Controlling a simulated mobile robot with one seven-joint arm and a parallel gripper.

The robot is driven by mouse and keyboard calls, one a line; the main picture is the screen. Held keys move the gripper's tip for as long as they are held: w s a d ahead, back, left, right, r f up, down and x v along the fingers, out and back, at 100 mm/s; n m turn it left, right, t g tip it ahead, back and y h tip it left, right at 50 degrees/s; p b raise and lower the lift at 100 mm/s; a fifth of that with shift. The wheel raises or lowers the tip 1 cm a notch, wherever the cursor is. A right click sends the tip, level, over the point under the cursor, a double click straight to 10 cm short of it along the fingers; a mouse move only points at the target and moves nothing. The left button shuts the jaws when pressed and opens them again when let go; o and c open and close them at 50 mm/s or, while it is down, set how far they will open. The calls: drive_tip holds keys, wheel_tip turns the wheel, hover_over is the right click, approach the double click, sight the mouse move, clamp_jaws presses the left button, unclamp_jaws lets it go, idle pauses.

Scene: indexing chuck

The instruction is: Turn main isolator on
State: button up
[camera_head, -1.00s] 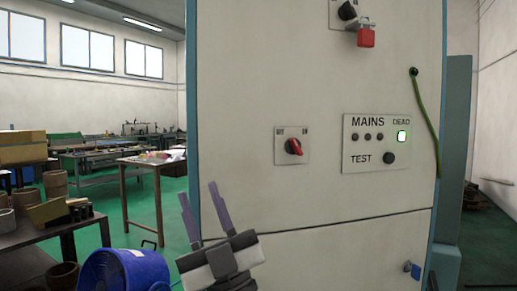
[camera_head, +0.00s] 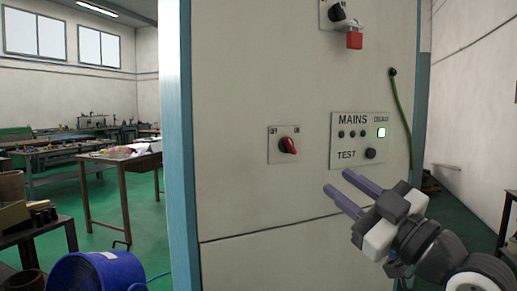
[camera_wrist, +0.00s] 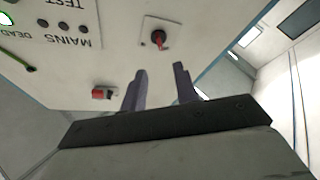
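A red rotary knob (camera_head: 288,146) sits on a square plate on the cabinet front, with OFF-like lettering at left and ON-like lettering at right; its handle slants down to the right. Above it, a black rotary switch (camera_head: 337,13) has a red padlock-like block (camera_head: 354,40) hanging below. The frames do not label which is the main isolator. My gripper (camera_head: 336,180) is open and empty, below and right of the red knob, apart from it. In the wrist view the open fingers (camera_wrist: 160,72) point toward the panel, with the red knob (camera_wrist: 158,38) and red block (camera_wrist: 103,93) beyond.
A MAINS/TEST panel (camera_head: 360,118) with a lit green lamp (camera_head: 381,132) and a black button (camera_head: 370,153) is right of the knob. A green cable (camera_head: 402,110) hangs farther right.

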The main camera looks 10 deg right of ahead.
sight(293, 147)
drive_tip(key=p+x, duration=0.2)
drive_tip(key=x, duration=0.3)
drive_tip(key=p+x, duration=0.2)
drive_tip(key=x, duration=0.4)
drive_tip(key=shift+w+r+p, duration=0.15)
drive_tip(key=shift+r+p, duration=0.15)
drive_tip(key=shift+p, duration=0.05)
drive_tip(key=shift+w+a+r, duration=0.1)
drive_tip(key=shift+w+a, duration=0.05)
drive_tip(key=shift+w, duration=0.35)
clamp_jaws()
